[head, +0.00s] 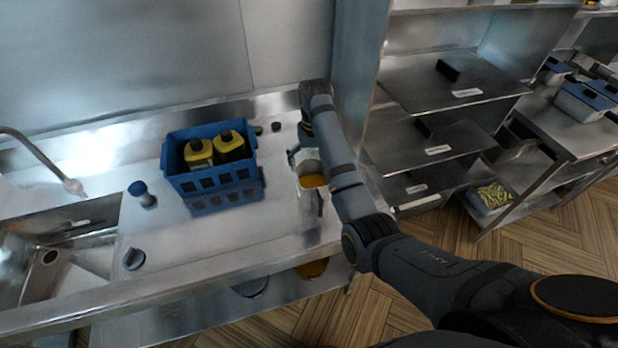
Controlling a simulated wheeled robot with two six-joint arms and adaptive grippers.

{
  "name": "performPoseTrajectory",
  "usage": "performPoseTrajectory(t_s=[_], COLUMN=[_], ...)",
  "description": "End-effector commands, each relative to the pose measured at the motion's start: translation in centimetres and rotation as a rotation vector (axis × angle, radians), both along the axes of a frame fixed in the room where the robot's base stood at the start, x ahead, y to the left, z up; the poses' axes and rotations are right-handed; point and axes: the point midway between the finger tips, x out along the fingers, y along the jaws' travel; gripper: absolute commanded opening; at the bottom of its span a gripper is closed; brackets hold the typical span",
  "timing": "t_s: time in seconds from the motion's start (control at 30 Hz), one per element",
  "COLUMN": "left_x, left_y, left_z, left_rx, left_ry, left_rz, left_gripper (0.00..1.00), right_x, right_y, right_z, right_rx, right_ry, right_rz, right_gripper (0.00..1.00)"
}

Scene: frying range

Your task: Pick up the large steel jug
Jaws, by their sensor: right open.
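The large steel jug (306,168) stands upright near the right end of the steel counter, with an orange-brown patch showing on its lower part. My right arm reaches over the counter and partly covers the jug's right side. My right gripper (293,154) is open at the jug's upper left, close to its rim. I cannot tell whether a finger touches the jug. My left gripper is out of the picture.
A blue crate (212,185) with yellow bottles (199,152) stands left of the jug. A sink (62,258) and tap (72,186) are at far left. Steel shelving (440,90) stands close on the right. The counter (215,240) is clear in front of the crate.

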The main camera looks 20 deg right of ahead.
Motion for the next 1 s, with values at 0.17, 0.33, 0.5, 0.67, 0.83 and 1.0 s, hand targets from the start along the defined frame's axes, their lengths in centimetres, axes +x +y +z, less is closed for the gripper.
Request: performPoseTrajectory(t_s=[0.17, 0.33, 0.5, 0.67, 0.83, 1.0], left_x=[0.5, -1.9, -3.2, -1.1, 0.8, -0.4], left_y=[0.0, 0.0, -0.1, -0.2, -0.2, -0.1], left_z=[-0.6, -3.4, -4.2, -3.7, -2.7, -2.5], left_rx=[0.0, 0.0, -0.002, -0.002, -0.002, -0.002], left_ry=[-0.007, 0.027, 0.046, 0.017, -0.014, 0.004], left_rz=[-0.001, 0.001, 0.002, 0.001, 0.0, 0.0], left_gripper=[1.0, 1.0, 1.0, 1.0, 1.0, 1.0], right_x=[-0.1, -0.1, -0.2, -0.2, -0.3, -0.2], right_y=[0.0, 0.0, 0.0, 0.0, 0.0, 0.0], right_z=[-0.6, -3.3, -5.4, -5.7, -8.6, -10.4], right_rx=[0.0, 0.0, 0.0, 0.0, 0.0, 0.0], right_ry=[0.003, 0.003, 0.004, 0.004, 0.007, 0.002], right_rz=[0.0, 0.0, 0.0, 0.0, -0.001, -0.001], right_gripper=[1.0, 1.0, 1.0, 1.0, 1.0, 1.0])
